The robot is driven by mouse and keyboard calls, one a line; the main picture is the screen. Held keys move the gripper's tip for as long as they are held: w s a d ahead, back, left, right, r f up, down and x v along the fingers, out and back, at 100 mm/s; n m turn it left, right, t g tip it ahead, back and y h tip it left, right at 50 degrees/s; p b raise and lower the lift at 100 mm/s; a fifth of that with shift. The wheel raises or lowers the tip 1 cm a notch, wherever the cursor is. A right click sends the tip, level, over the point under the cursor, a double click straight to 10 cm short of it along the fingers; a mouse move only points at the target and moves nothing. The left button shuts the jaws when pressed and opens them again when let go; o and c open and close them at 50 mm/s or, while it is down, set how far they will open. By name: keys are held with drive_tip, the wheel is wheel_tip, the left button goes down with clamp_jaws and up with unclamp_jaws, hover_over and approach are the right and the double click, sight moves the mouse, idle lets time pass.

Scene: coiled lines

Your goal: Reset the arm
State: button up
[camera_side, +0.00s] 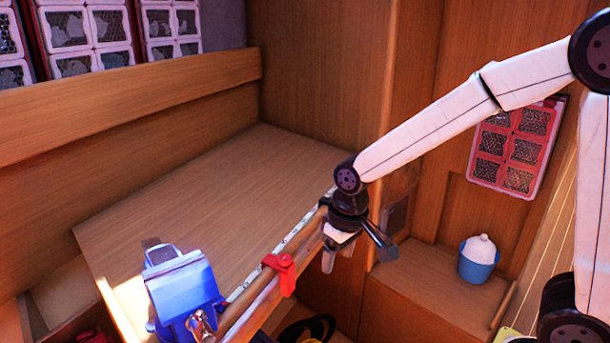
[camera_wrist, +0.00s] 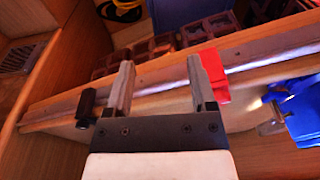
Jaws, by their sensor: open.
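My gripper (camera_side: 338,258) hangs below the wrist at the right end of a wooden edge rail (camera_side: 250,309), pointing down. Its two fingers are apart with nothing between them. In the wrist view my gripper (camera_wrist: 157,78) shows both grey fingers spread over the rail (camera_wrist: 150,82); whether they touch it I cannot tell. A red clamp (camera_side: 280,272) sits on the rail, left of my gripper. In the wrist view the red clamp (camera_wrist: 214,76) is just beside the right finger.
A blue vise (camera_side: 183,292) stands at the bench's near left corner. The wooden bench top (camera_side: 220,190) is largely clear. A blue pot (camera_side: 478,266) stands on a ledge at right. A black and yellow coil (camera_side: 308,330) lies below the rail. Red-framed panels (camera_side: 515,146) hang on the wall.

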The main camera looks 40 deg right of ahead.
drive_tip(key=s+d+f+t, duration=0.1)
drive_tip(key=s+d+f, duration=0.2)
drive_tip(key=s+f, duration=0.2)
drive_tip(key=s, duration=0.3)
drive_tip(key=shift+d, duration=0.4)
drive_tip(key=shift+w, duration=0.2)
idle(0.4)
